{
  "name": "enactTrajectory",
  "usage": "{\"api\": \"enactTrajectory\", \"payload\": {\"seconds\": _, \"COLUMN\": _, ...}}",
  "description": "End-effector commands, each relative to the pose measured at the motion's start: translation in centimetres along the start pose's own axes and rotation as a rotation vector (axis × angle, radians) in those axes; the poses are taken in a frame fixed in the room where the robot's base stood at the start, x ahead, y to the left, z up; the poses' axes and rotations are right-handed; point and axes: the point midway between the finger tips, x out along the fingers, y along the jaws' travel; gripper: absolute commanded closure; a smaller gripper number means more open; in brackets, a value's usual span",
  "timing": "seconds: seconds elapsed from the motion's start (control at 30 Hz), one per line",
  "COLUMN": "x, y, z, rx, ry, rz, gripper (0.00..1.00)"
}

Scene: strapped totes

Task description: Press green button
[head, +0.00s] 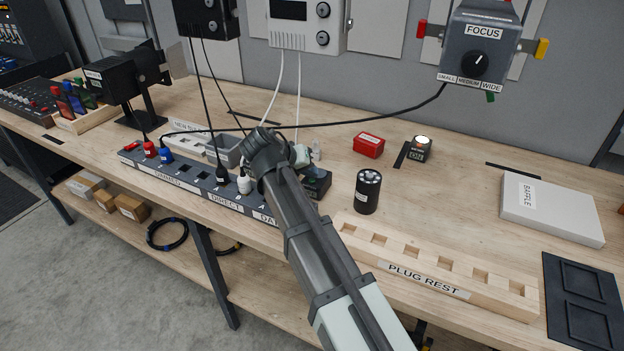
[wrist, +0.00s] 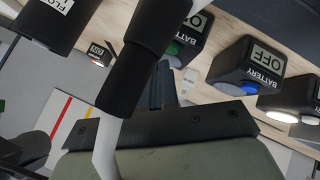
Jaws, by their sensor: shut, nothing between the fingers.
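A green round button (wrist: 173,47) shows on the face of a black box labelled BATTERY (wrist: 190,22) at the top of the wrist view. My gripper (wrist: 163,88) is shut and empty. Its tips point toward that box and appear a little apart from the button; I cannot tell the exact gap. In the head view my gripper (head: 303,157) is over the middle of the bench, close by a small black box (head: 316,185). The arm and gripper partly cover that area, and the green button cannot be made out there.
A second BATTERY box (wrist: 245,66) with a blue button is at right in the wrist view. On the bench are a black cylinder (head: 368,191), a lit black box (head: 420,149), a red box (head: 369,145), a socket strip (head: 195,180) and a wooden plug rest (head: 435,270). Cables hang behind.

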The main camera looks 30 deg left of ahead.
Motion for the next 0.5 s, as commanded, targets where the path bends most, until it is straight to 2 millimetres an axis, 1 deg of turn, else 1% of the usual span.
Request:
{"api": "enactTrajectory", "payload": {"seconds": 0.17, "x": -0.5, "y": 0.3, "z": -0.4, "rx": 0.001, "ry": 0.001, "rz": 0.000, "gripper": 1.00}}
{"api": "enactTrajectory", "payload": {"seconds": 0.5, "x": -2.4, "y": 1.7, "z": -1.8, "rx": 0.001, "ry": 0.001, "rz": 0.000, "gripper": 1.00}}
